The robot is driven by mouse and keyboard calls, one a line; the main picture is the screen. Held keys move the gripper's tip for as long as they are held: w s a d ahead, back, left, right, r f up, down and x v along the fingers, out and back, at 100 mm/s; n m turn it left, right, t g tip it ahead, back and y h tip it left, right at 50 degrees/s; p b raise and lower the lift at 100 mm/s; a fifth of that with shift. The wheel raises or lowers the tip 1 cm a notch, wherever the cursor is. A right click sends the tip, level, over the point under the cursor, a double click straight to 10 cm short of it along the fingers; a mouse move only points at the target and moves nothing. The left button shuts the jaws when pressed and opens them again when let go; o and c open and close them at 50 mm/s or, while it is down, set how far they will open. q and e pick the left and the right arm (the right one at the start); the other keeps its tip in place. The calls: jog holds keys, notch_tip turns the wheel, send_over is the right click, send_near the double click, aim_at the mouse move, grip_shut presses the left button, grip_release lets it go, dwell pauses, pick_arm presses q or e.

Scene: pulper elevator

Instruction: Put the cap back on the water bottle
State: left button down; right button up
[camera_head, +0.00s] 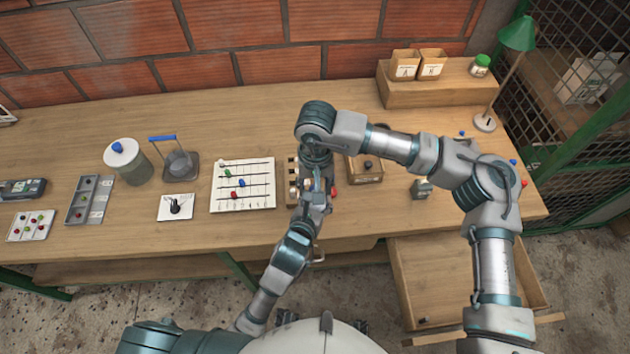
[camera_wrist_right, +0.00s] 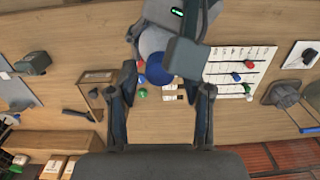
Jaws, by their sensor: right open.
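In the right wrist view a pale rounded object, apparently the water bottle (camera_wrist_right: 151,42), has a dark blue round top, apparently the cap (camera_wrist_right: 158,71). Whether the cap is seated cannot be told. My left gripper (camera_wrist_right: 163,48) is around the pale body, one dark finger at its right side. My right gripper (camera_wrist_right: 166,88) is open, its fingers spread either side of the blue top with visible gaps. In the head view my left gripper (camera_head: 314,190) and right gripper (camera_head: 316,158) meet over the table, and the arms hide the bottle and cap.
The wooden table (camera_head: 250,110) holds a white pegboard (camera_head: 243,203), a jar with a blue-knobbed lid (camera_head: 130,160), a blue-handled container (camera_head: 180,163) and a small wooden box (camera_head: 366,170). A green lamp (camera_head: 516,36) stands at right. The back-left tabletop is clear.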

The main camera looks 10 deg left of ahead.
jog(key=shift+c, duration=0.3)
grip_shut()
jog(key=m, duration=0.4)
jog(key=shift+m, duration=0.3)
jog(key=m, duration=0.5)
jog(key=shift+o, duration=0.6)
grip_release()
